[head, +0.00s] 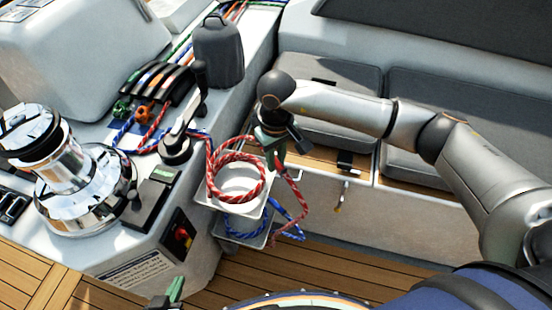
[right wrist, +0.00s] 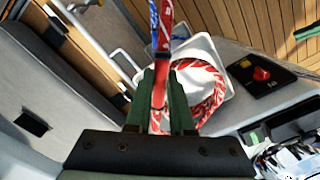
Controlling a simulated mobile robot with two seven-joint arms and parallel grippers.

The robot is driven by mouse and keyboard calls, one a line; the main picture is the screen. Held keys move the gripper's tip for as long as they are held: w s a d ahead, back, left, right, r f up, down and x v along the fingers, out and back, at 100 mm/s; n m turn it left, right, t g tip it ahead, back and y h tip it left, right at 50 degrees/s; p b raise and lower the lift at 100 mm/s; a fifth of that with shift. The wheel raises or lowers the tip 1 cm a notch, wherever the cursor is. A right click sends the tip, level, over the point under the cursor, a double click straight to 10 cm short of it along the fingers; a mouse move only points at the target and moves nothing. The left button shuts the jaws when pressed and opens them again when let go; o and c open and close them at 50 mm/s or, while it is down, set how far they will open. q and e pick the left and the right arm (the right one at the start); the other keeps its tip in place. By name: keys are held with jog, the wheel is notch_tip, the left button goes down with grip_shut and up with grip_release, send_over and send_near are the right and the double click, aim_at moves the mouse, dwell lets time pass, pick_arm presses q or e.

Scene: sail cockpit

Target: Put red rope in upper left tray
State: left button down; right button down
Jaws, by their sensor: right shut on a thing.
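The red rope (head: 262,186) is a red-and-white coil lying in and over the rim of the upper white tray (head: 236,208), with a loop hanging down the tray's right side. My right gripper (head: 273,158) is just above the tray's back right and shut on a strand of the rope. In the right wrist view its green fingers (right wrist: 162,98) pinch the red strand, with the coil (right wrist: 217,92) in the tray (right wrist: 205,46) behind. My left gripper (head: 172,294) shows only partly at the bottom edge; its opening cannot be told.
A lower tray (head: 226,234) below holds blue rope (head: 246,222), and some hangs to its right. A chrome winch (head: 78,190) and a black-handled lever (head: 180,138) stand left of the trays. Grey seat cushions (head: 340,95) are behind my right arm.

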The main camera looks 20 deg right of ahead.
jog(key=shift+f+b, duration=0.6)
jog(key=shift+f, duration=0.05)
jog(key=shift+f+b, duration=0.2)
jog(key=shift+b, duration=0.1)
dwell(0.4)
jog(key=shift+c, duration=1.2)
grip_release()
jog(key=shift+r+p, duration=0.95)
jog(key=shift+r, duration=0.65)
jog(key=shift+r+p, duration=1.5)
jog(key=shift+r, duration=1.5)
